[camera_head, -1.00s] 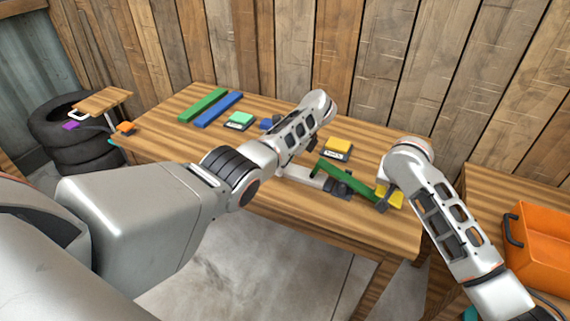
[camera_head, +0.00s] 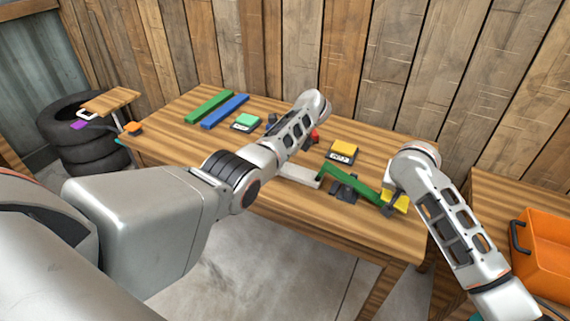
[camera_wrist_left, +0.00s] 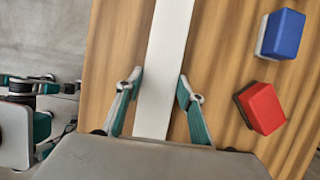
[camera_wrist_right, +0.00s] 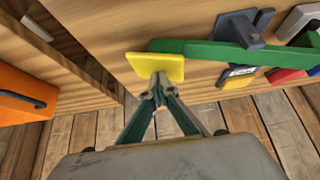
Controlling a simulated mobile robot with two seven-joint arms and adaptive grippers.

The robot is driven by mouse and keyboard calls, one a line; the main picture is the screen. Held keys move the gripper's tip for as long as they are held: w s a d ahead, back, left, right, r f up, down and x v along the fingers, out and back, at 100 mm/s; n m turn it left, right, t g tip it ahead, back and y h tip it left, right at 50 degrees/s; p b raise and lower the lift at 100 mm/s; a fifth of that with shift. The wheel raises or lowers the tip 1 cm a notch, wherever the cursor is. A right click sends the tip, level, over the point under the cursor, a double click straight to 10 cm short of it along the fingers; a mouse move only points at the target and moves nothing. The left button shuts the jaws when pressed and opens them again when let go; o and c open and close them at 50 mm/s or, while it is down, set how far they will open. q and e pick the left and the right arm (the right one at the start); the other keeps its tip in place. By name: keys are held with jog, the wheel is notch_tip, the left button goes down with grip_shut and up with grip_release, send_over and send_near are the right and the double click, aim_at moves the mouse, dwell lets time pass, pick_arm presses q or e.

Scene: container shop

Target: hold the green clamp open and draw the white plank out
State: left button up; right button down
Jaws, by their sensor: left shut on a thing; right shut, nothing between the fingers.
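The white plank (camera_head: 298,176) lies along the table's front, partly behind my left arm. My left gripper (camera_wrist_left: 160,92) is shut across the plank, which runs between its fingers in the left wrist view; the head view hides these fingers. The green clamp (camera_head: 352,183) has a long green lever, a dark base (camera_head: 345,191) and a yellow pad (camera_head: 402,202). The plank's right end is near the lever's left tip, left of the base; I cannot tell whether they touch. My right gripper (camera_wrist_right: 159,92) is shut and empty, its fingertips at the yellow pad (camera_wrist_right: 152,66).
A yellow-topped block (camera_head: 344,149), a red block (camera_wrist_left: 262,108) and a blue block (camera_wrist_left: 283,34) lie behind the plank. Green (camera_head: 209,105) and blue (camera_head: 224,110) planks lie at the back left. An orange crate (camera_head: 545,245) stands on the right-hand table (camera_head: 485,190).

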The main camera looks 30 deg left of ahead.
pick_arm(q)
jog(key=shift+a, duration=1.6)
pick_arm(e)
jog(key=shift+f, duration=0.1)
pick_arm(q)
jog(key=shift+r, duration=3.5)
pick_arm(e)
notch_tip(320, 180, up, 9)
